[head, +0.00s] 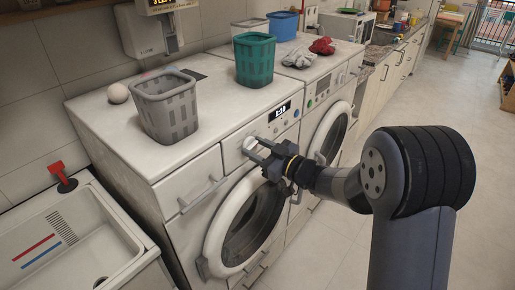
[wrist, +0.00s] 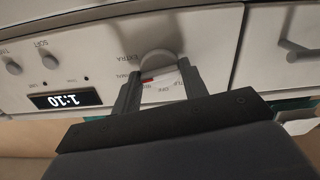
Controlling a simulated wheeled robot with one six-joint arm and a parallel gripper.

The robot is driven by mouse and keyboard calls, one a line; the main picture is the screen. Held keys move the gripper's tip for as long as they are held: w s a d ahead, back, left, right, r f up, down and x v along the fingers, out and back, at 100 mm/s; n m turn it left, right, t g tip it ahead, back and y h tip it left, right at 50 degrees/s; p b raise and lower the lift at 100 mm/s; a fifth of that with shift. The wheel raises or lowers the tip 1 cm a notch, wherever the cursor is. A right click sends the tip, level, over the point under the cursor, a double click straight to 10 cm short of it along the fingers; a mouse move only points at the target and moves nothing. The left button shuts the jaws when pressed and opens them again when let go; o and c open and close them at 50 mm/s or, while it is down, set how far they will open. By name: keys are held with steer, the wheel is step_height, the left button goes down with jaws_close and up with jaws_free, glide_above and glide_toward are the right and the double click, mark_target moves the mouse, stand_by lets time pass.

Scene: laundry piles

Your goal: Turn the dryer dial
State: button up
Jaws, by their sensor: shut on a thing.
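The dryer (head: 228,160) is the white front-loading machine with a round door and a lit display reading 1:10. Its dial (head: 250,144) is a pale round knob left of the display in the head view. The dial also shows in the wrist view (wrist: 157,62), where the picture is upside down and printed labels and a red mark surround it. My gripper (head: 258,152) is at the dial, with its two fingers on either side of it. In the wrist view my gripper (wrist: 158,85) is shut on the dial, and its fingers partly hide the panel print.
A second machine (head: 325,120) adjoins on the right. A sink (head: 75,245) is at left. The floor on the right is clear.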

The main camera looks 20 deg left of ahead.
steer(key=o, duration=1)
steer(key=shift+c, duration=0.2)
steer(key=b+v, duration=0.2)
steer(key=v, duration=0.9)
steer(key=shift+w+a, duration=0.1)
steer(key=shift+a, duration=0.1)
steer(key=p+x, duration=0.2)
steer(key=x, duration=0.8)
steer(key=shift+w+a, duration=0.15)
steer(key=shift+a, duration=0.2)
steer(key=shift+d+n, duration=0.15)
steer(key=shift+n, duration=0.15)
